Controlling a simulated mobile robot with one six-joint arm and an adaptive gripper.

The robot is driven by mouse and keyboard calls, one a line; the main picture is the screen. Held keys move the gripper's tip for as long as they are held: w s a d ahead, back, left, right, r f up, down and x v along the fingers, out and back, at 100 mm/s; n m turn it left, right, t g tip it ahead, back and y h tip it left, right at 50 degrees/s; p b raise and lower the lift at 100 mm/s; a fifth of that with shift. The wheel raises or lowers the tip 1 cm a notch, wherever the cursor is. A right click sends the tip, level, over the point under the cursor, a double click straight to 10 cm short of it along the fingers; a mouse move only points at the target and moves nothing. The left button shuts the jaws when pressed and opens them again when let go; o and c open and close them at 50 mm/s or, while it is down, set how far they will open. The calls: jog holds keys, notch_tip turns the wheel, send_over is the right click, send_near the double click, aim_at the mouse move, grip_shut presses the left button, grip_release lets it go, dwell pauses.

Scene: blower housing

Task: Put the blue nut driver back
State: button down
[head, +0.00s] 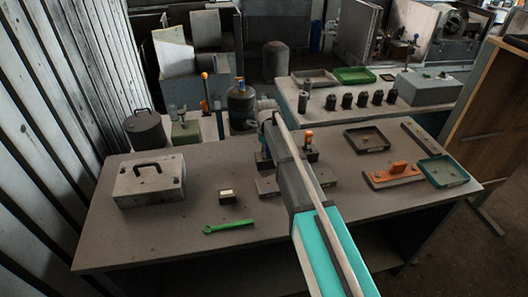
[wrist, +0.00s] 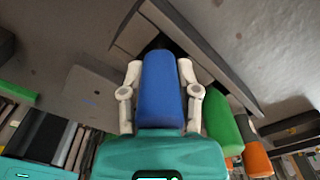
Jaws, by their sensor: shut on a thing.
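The blue nut driver (wrist: 160,95) shows as a blue handle in the wrist view. My gripper (wrist: 160,72) is shut on it, with one pale finger on each side. The handle's far end points to a dark gap beside a grey block (wrist: 195,60); its shaft is hidden, and I cannot tell whether it sits in anything. A green handle (wrist: 224,122) and an orange handle (wrist: 256,160) are close to the right of my gripper. In the head view my arm covers the driver and the fingers, above the middle of the near table.
The near table (head: 200,250) holds a grey case (head: 149,180), a green wrench (head: 228,226), an orange-handled tool (head: 308,138), an orange-topped plate (head: 393,174) and a green tray (head: 443,171). A second bench (head: 345,118) with several dark cylinders stands behind.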

jog(key=shift+c, duration=1.3)
grip_release()
jog(key=shift+o, duration=0.3)
jog(key=shift+o, duration=1)
jog(key=shift+w+r, duration=0.1)
jog(key=shift+r+p, duration=3.9)
jog(key=shift+p, duration=0.15)
jog(key=shift+d, duration=0.1)
